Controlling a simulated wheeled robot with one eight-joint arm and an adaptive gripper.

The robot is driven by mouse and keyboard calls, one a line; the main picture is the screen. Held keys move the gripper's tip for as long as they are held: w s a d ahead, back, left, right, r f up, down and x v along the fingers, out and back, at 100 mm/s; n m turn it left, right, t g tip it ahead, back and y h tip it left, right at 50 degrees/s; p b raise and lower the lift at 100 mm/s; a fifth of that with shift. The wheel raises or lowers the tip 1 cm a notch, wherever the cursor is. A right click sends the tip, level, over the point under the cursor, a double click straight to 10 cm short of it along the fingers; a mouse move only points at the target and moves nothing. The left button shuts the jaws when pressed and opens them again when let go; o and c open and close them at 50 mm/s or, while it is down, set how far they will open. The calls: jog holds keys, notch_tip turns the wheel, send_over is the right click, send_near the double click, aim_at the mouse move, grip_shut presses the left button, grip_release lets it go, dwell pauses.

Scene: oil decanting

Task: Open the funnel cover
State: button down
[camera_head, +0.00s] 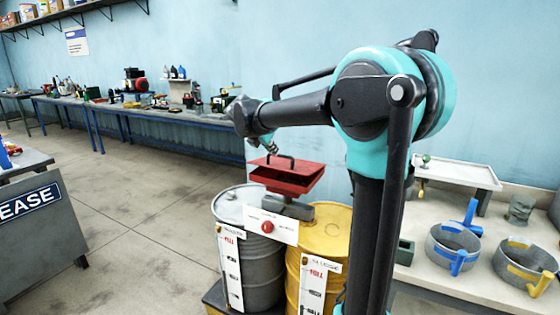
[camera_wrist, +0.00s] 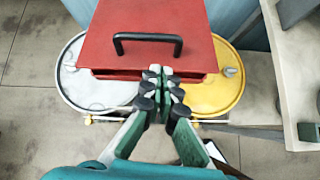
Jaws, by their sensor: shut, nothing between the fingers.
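The red funnel cover (camera_head: 300,167) with a black bar handle (camera_head: 281,157) sits over the red funnel (camera_head: 290,186) above two drums. In the head view my gripper (camera_head: 269,147) is just above the handle's left part. Contact cannot be told.
A grey drum (camera_head: 262,274) and a yellow drum (camera_head: 333,222) stand under the funnel. At right, a bench (camera_head: 430,263) carries a grey pot with blue handles (camera_head: 452,240) and one with yellow handles (camera_head: 512,256). Open floor (camera_head: 130,225) lies to the left.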

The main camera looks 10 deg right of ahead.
aim_at(281, 168)
jog(key=w+d+f, duration=0.1)
jog(key=w+f, duration=0.1)
jog(key=w+d+f+n, duration=0.1)
jog(key=w+f, duration=0.1)
jog(key=w+d+f+n, duration=0.1)
jog(key=w+f, duration=0.1)
jog(key=shift+d+f+t, duration=0.2)
jog(key=shift+d+t, duration=0.1)
jog(key=shift+d, duration=0.05)
jog(key=shift+r, duration=0.1)
dwell(0.4)
